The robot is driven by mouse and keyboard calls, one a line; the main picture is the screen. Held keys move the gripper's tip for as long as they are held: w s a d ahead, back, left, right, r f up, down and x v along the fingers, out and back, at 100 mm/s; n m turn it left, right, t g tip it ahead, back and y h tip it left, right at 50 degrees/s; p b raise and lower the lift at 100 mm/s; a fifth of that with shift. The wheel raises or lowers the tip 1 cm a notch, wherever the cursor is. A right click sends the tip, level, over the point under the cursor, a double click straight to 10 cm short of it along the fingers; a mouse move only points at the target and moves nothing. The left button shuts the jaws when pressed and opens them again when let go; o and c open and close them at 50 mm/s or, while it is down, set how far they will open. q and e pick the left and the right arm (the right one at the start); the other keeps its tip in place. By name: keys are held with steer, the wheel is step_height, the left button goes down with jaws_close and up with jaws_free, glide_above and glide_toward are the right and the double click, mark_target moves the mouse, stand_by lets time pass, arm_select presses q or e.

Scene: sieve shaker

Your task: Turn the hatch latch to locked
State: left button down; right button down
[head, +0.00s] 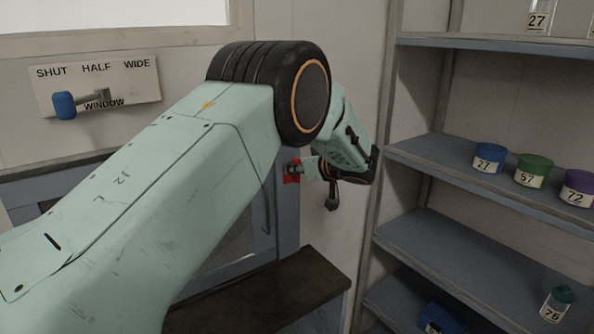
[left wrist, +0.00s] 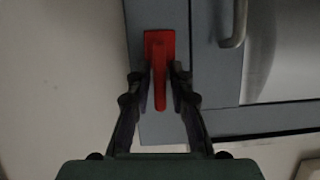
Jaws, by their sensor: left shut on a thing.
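The red hatch latch (left wrist: 159,92) is on the grey-blue frame at the hatch's edge. Its lever runs straight down in the left wrist view, along the frame edge. My left gripper (left wrist: 160,77) has one finger on each side of the lever and is shut on it. In the head view, a bit of the red latch (head: 291,173) shows at the tips of my left gripper (head: 298,170); my left arm hides much of the hatch (head: 285,212). No locked or unlocked marking is readable. My right gripper is not in view.
A bent metal handle (left wrist: 236,25) is on the hatch, near the latch. A dark ledge (head: 290,288) is below. Shelves (head: 450,165) with numbered jars stand close on the right. A window lever panel (head: 135,82) is on the wall at upper left.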

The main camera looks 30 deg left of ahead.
arm_select(q)
steer(key=m+b, duration=0.1)
steer(key=m+g+b, duration=0.1)
steer(key=b, duration=0.1)
steer(key=shift+w+d+f+y, duration=0.1)
steer(key=shift+f+y, duration=0.2)
steer(key=shift+m+g+y+b, duration=0.4)
steer(key=shift+m+g+b, duration=0.1)
steer(key=shift+m+b, duration=0.5)
steer(key=m+g+y+b, duration=0.1)
steer(key=m, duration=0.1)
steer(key=m+g+y+b, duration=0.1)
steer(key=m, duration=0.1)
steer(key=shift+w+d+f, duration=0.1)
steer(key=shift+w, duration=0.05)
steer(key=m+y+b, duration=0.1)
steer(key=m+b, duration=0.1)
steer(key=m, duration=0.1)
steer(key=shift+m+g+b, duration=0.3)
steer(key=shift+g, duration=0.1)
steer(key=shift+m+y+b, duration=0.45)
steer(key=shift+m+y, duration=0.05)
steer(key=shift+m, duration=0.3)
steer(key=c, duration=1.4)
jaws_free()
